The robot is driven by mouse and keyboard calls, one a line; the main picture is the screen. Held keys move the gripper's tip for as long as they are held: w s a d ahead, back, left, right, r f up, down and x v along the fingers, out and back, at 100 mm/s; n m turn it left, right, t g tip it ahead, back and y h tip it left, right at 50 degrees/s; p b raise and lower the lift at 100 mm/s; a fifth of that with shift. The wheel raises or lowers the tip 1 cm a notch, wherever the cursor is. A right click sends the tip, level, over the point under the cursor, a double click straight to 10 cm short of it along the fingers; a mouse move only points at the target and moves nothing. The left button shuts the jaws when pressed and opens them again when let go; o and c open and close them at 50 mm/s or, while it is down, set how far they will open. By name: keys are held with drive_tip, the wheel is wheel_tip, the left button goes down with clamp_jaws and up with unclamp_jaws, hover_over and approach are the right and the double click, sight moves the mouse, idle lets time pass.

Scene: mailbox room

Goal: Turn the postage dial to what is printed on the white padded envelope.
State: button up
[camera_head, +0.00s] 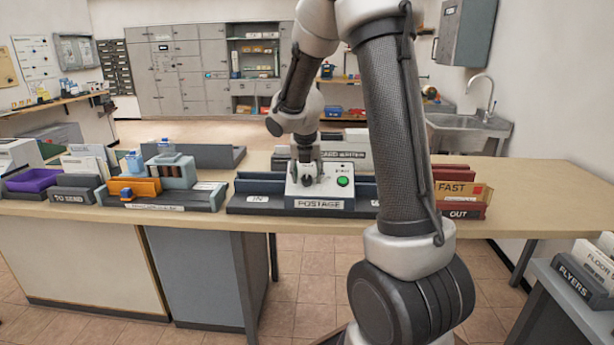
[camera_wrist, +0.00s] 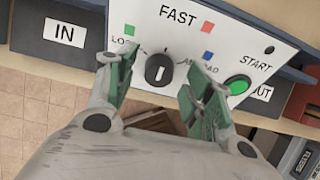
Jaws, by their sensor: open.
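The postage machine (camera_head: 320,204) stands on the table and has a sloped white face. Its black dial (camera_wrist: 160,69) has a short white mark that looks near upright in the wrist view; which end points is unclear. Around it are LOCAL with a green square, FAST with a red square and ABROAD, partly hidden, with a blue square. My gripper (camera_wrist: 160,86) is open, with one finger on each side of the dial and visible gaps. In the head view my gripper (camera_head: 307,172) is over the machine's face. I cannot make out a white padded envelope for certain.
A green START button (camera_wrist: 238,85) is right of the dial, near the right finger. An IN tray (camera_head: 257,199) is left of the machine, an OUT tray (camera_head: 464,212) right, holding a brown FAST item (camera_head: 456,191). A TO SEND tray (camera_head: 70,194) with pale envelopes stands far left.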

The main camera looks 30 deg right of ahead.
drive_tip(key=shift+w+f, duration=0.15)
drive_tip(key=shift+f, duration=0.35)
drive_tip(key=c, duration=1)
drive_tip(key=m, duration=0.5)
drive_tip(key=shift+d+t+y, duration=0.2)
drive_tip(key=shift+t+y, duration=0.2)
drive_tip(key=m, duration=0.2)
drive_tip(key=m+t, duration=0.1)
drive_tip(key=m, duration=0.3)
drive_tip(key=shift+s, duration=0.3)
drive_tip(key=shift+f+m, duration=0.1)
drive_tip(key=shift+m, duration=0.2)
